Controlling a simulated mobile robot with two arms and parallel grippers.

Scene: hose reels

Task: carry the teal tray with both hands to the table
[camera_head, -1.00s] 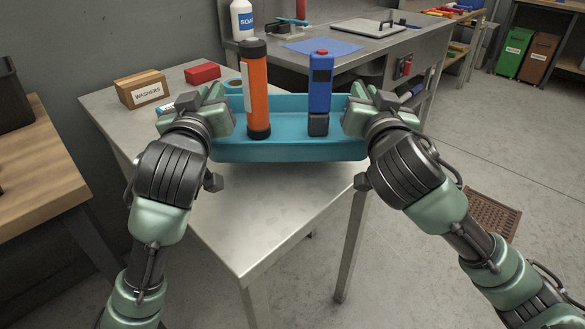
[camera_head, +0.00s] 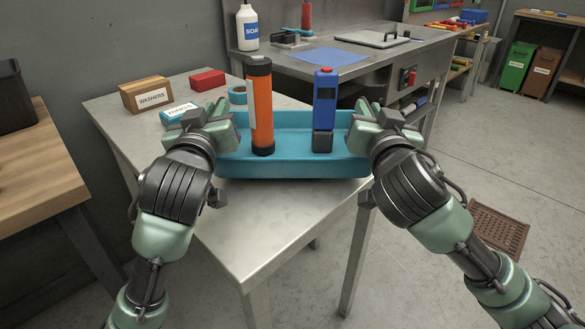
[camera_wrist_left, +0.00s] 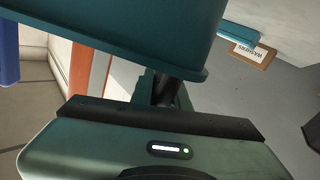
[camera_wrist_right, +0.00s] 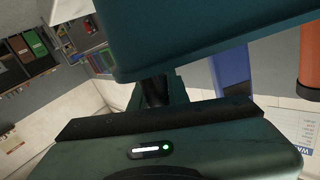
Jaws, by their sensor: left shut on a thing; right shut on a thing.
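The teal tray (camera_head: 290,166) is held between my two grippers over the metal table (camera_head: 262,240). An orange cylinder with black ends (camera_head: 262,108) and a blue device with a dark base (camera_head: 324,105) stand upright in it. My left gripper (camera_head: 222,128) is shut on the tray's left end, and my right gripper (camera_head: 362,128) is shut on its right end. The tray wall also shows close up in the left wrist view (camera_wrist_left: 130,25) and the right wrist view (camera_wrist_right: 190,35). Whether the tray's underside touches the table cannot be told; the fingertips are mostly hidden.
A washers box (camera_head: 147,93), a red box (camera_head: 207,80), a teal labelled box (camera_head: 178,112) and a teal tape roll (camera_head: 238,94) lie at the table's back left. The table's front part is clear. A workbench (camera_head: 345,64) stands behind.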

